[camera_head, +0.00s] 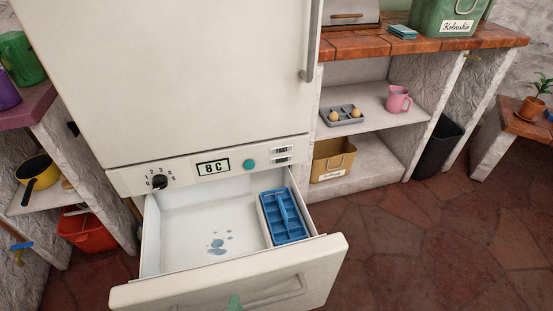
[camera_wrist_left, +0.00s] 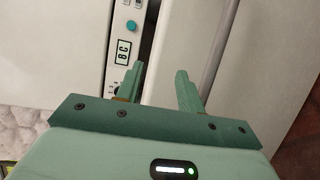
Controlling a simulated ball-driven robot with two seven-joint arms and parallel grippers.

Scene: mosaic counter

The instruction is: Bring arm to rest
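My left gripper (camera_wrist_left: 160,68) shows in the wrist view with its two green fingers apart and nothing held between them. In the head view only a small green tip of the left gripper (camera_head: 234,302) shows at the bottom edge, by the drawer handle (camera_head: 285,294); whether it touches the handle I cannot tell. The white drawer (camera_head: 327,250) below the fridge door is pulled open. A blue ice tray (camera_head: 285,218) lies in it at the right, and a bluish wet patch is on its floor. My right gripper is not in view.
The fridge door (camera_head: 215,80) above is shut. Shelves at the right hold an egg tray (camera_head: 340,116), a pink mug (camera_head: 397,99) and a tan box (camera_head: 332,160). A yellow pan (camera_head: 38,175) and a red bucket (camera_head: 84,232) are at the left. The floor at the right is clear.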

